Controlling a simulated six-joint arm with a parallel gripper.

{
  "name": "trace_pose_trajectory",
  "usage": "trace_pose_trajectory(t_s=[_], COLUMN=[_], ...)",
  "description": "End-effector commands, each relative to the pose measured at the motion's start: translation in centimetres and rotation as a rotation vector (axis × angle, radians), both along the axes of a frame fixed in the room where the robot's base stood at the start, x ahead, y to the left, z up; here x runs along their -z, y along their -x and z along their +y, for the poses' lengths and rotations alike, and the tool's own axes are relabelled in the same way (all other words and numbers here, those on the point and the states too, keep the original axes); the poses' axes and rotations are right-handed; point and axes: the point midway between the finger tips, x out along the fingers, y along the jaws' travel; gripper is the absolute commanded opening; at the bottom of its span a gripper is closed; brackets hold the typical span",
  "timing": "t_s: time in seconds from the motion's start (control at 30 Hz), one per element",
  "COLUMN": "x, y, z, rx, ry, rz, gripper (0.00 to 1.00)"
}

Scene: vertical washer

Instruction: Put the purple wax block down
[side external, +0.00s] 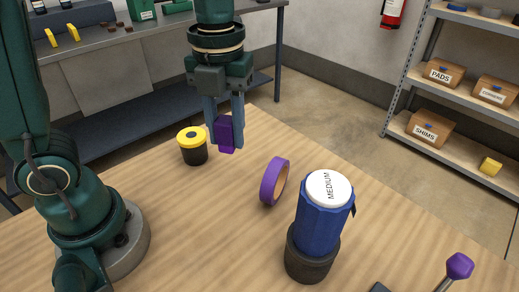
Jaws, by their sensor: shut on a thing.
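The purple wax block (224,134) is a small upright block held between the fingers of my gripper (226,138). My gripper points straight down and is shut on the block, with a finger on each side of it. The block appears to be low over the wooden table (120,215). I cannot tell from this view whether its lower end touches the table. One finger hides part of the block's right side.
A black pot with a yellow lid (191,145) stands just left of my gripper. A purple ring (273,181) stands on edge to the right. A blue container (321,214) with a white MEDIUM top is at front right, near a purple-knobbed lever (459,265). The front-middle table is clear.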

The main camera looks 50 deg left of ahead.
Motion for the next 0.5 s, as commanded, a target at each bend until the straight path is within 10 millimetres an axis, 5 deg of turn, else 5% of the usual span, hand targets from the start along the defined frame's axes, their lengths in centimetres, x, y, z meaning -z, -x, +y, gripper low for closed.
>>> trace_pose_trajectory(t_s=[0.3,0.5], x=[-0.2,1.0], y=[-7.6,-8.8], z=[10.1,17.3], rx=[-0.622,-0.884], ry=[-0.001,0.0], rz=[0.006,0.005], gripper=[0.0,0.0])
